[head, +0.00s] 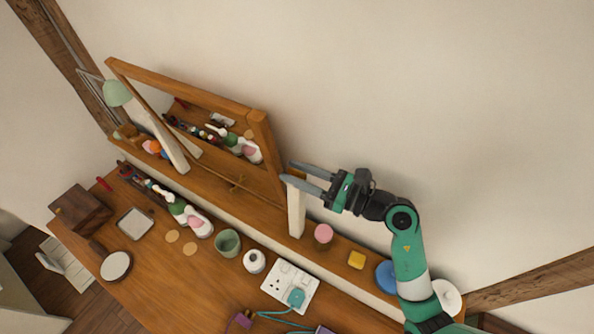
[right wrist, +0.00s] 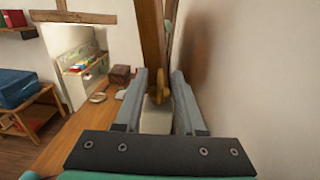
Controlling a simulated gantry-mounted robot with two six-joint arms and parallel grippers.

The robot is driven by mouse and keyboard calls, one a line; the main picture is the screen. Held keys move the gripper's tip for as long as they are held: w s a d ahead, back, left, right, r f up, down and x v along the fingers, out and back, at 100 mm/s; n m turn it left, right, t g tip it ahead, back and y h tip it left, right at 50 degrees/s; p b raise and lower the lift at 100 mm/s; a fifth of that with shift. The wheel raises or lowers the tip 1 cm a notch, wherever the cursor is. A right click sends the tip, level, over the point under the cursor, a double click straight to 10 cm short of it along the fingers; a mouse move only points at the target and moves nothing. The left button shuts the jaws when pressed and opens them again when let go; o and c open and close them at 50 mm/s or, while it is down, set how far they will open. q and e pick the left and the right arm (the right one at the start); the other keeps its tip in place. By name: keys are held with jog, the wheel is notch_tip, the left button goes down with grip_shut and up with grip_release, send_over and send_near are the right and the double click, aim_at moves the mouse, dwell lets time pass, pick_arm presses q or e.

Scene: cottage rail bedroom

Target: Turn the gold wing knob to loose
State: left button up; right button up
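The gold wing knob (right wrist: 158,88) shows in the right wrist view, at the side of the wooden mirror frame (right wrist: 152,38) above a pale post. My right gripper (head: 284,172) is at the right end of the tilted mirror in the head view, its two fingers apart. In the right wrist view, the gripper (right wrist: 158,80) has one finger on each side of the knob, with a gap on at least the right side. Contact with the left finger is hard to judge. In the head view I cannot make out the knob near the fingertips. My left gripper is not in view.
The dresser top (head: 150,260) holds a green cup (head: 228,243), a white socket block (head: 290,287) with a teal plug, a pink-topped jar (head: 323,235), a yellow block (head: 356,260) and several bottles. The wall stands close behind the mirror. A green lamp (head: 117,93) is at far left.

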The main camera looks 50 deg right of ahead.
jog(key=shift+c, duration=0.3)
grip_shut()
